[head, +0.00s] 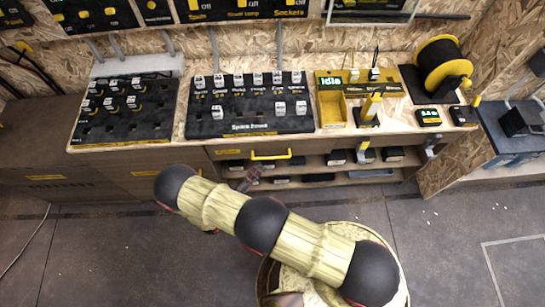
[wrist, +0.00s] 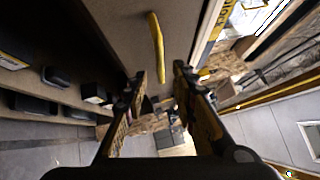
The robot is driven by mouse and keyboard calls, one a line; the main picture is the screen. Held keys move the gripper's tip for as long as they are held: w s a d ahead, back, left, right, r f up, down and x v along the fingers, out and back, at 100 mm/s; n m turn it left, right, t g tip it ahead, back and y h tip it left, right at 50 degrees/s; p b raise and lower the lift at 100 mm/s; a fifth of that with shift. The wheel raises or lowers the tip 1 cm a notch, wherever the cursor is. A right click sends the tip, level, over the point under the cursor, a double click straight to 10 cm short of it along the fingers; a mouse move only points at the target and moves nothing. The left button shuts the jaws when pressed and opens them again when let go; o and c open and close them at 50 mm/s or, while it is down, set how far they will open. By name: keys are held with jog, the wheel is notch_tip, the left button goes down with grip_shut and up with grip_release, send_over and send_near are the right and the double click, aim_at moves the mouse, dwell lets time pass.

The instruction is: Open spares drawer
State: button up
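The spares drawer (head: 310,150) is a brown front under the workbench top. It looks shut, flush with the bench. Its yellow bar handle (head: 271,155) also shows in the wrist view (wrist: 156,45), beyond my fingertips. My gripper (wrist: 160,76) is open, with its two dark fingers apart and nothing between them. The handle lies ahead of the gap between the fingers, apart from them as far as I can tell. In the head view my gripper (head: 245,180) is small, just below and left of the handle, partly hidden by my arm.
Below the drawer an open shelf (head: 320,170) holds several dark bins. On the bench stand a labelled black spares board (head: 250,122), a second black board (head: 122,125), a yellow tray (head: 332,110) and a yellow spool (head: 440,64). Closed brown cabinet fronts (head: 60,180) are at left.

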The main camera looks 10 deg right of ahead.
aim_at(271, 157)
jog(key=shift+b+x, duration=0.8)
jog(key=shift+x, duration=3.1)
jog(key=shift+c, duration=1.4)
jog(key=c, duration=0.4)
grip_shut()
